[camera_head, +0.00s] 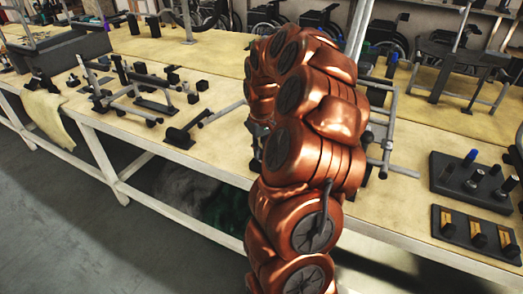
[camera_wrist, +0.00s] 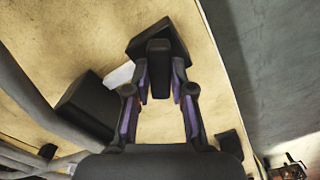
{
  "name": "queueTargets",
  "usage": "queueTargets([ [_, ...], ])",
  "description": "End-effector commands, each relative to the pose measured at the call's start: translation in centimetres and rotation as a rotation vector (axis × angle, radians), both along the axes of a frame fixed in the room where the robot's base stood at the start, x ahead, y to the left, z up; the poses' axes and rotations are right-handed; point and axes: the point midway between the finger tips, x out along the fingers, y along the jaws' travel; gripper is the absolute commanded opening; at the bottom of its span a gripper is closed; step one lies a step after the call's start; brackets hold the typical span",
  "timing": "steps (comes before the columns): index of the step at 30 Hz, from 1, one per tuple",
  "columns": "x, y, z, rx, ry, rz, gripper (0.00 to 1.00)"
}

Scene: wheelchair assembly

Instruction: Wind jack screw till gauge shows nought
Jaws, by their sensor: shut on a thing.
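In the wrist view my gripper (camera_wrist: 160,84) has its two fingers either side of a narrow black upright piece (camera_wrist: 158,66) and is shut on it. This piece stands in front of a wider dark block (camera_wrist: 177,38) on the bench top. I cannot make out a gauge face or a jack screw thread in either view.
The wooden bench (camera_head: 215,150) carries grey tubes and black blocks at left. A black peg block (camera_head: 450,183) and a black tray with yellow inserts (camera_head: 450,236) stand at right. A dark block (camera_wrist: 88,106) is left of my fingers. Wheelchairs (camera_head: 265,17) stand behind.

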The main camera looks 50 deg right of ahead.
Motion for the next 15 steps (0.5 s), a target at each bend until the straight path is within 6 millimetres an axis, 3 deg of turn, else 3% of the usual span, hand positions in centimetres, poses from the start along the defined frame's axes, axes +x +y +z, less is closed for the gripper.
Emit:
queueTargets([
  [10,0.14,-0.12,0.22,-0.005,-0.006,0.001,0.0],
  [11,0.15,-0.12,0.22,-0.005,-0.006,0.001,0.25],
  [15,0.1,-0.09,0.16,-0.003,-0.004,0.001,0.39],
])
